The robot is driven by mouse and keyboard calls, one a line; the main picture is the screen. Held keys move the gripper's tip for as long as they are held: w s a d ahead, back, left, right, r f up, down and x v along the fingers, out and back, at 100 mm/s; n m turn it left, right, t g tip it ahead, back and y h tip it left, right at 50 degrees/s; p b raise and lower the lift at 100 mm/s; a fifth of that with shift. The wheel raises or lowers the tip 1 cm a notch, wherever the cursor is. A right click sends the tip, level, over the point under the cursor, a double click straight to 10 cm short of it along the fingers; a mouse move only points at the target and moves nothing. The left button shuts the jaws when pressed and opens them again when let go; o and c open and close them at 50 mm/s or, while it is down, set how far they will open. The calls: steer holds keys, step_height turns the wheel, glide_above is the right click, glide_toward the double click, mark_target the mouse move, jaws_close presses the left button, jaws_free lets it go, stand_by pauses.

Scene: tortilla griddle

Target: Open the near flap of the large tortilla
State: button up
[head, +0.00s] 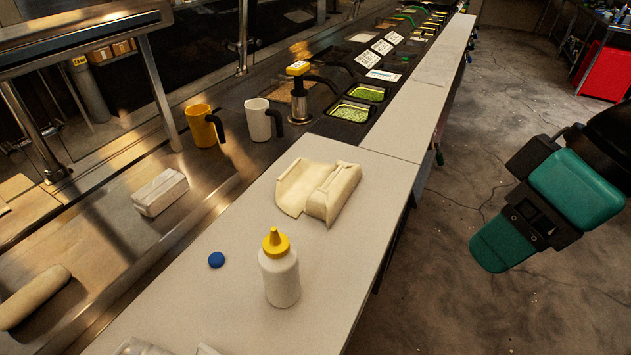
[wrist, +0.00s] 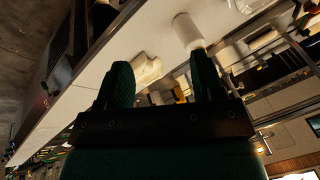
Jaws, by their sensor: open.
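The large tortilla (head: 319,190) lies on the white counter in the middle of the head view. It is pale, with a flat part on the left and a raised, folded flap on its right side. It also shows in the wrist view (wrist: 147,69), beyond the gap between the fingers. My gripper (head: 508,238) hangs over the floor to the right of the counter, well apart from the tortilla. In the wrist view its two green fingers (wrist: 161,82) stand apart with nothing held between them. The tortilla's underside is hidden.
A white bottle with a yellow cap (head: 280,272) stands on the white counter (head: 215,300) in front of the tortilla. A blue cap (head: 216,260) lies nearby. A yellow jug (head: 205,128) and a white jug (head: 262,122) stand behind. A rolled tortilla (head: 33,297) lies at lower left.

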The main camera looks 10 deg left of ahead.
steer(key=w+a+f+n+b, duration=0.1)
steer(key=w+a+n, duration=0.2)
steer(key=w+n, duration=0.45)
steer(key=w+a+n+b, duration=0.1)
steer(key=w+a+n, duration=0.35)
steer(key=w, duration=0.55)
steer(key=n+t+b, duration=0.1)
steer(key=n, duration=1.1)
glide_toward(337, 184)
steer(key=shift+h, duration=0.4)
steer(key=p+x, duration=0.1)
steer(key=x, duration=0.1)
steer(key=p+x, duration=0.1)
steer(key=x, duration=0.2)
steer(key=p+x, duration=0.1)
steer(key=x, duration=0.2)
steer(key=shift+a+p, duration=0.4)
steer(key=shift+a, duration=0.05)
steer(key=shift+c, duration=0.4)
steer(key=c, duration=0.8)
